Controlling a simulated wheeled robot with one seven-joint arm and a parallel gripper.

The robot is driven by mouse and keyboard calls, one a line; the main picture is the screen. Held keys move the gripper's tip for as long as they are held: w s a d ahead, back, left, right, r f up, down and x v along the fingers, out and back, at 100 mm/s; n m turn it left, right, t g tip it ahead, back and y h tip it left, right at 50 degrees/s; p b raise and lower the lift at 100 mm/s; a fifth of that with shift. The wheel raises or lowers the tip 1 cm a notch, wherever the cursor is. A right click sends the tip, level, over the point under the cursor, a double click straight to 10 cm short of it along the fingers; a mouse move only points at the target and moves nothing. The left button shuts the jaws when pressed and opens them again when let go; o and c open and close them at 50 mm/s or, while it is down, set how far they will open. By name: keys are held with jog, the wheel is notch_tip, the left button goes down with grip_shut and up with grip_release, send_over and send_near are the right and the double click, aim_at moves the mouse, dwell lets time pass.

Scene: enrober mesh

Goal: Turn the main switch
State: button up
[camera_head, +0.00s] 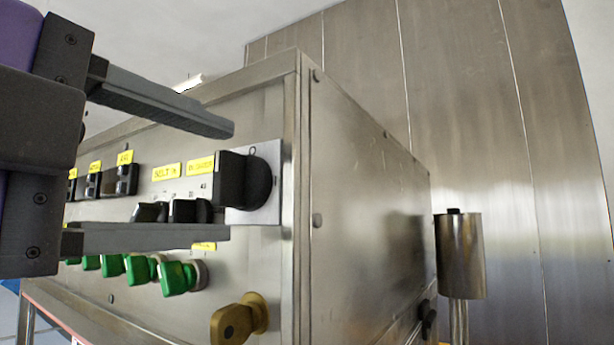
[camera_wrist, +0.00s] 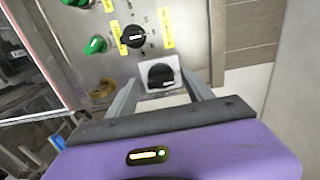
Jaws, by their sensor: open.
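The main switch (camera_head: 244,181) is a black rotary knob on a pale square plate at the upper right corner of the control panel. In the wrist view the switch (camera_wrist: 161,76) lies between my two fingers. My gripper (camera_head: 231,181) is open, with one finger above and one below the knob's height in the head view. The fingertips end close to the knob's front; I cannot tell whether they touch it. No part of the switch is held.
Two smaller black knobs (camera_head: 190,210), several green knobs (camera_head: 180,277) and a brass-coloured knob (camera_head: 239,319) sit on the panel near my gripper. Yellow labels (camera_head: 166,172) mark it. A metal cylinder (camera_head: 460,256) stands right of the steel cabinet (camera_head: 365,200).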

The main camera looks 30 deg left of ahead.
jog(key=s+b, duration=0.2)
jog(key=s, duration=0.5)
jog(key=shift+s+a, duration=0.25)
jog(key=shift+a, duration=0.05)
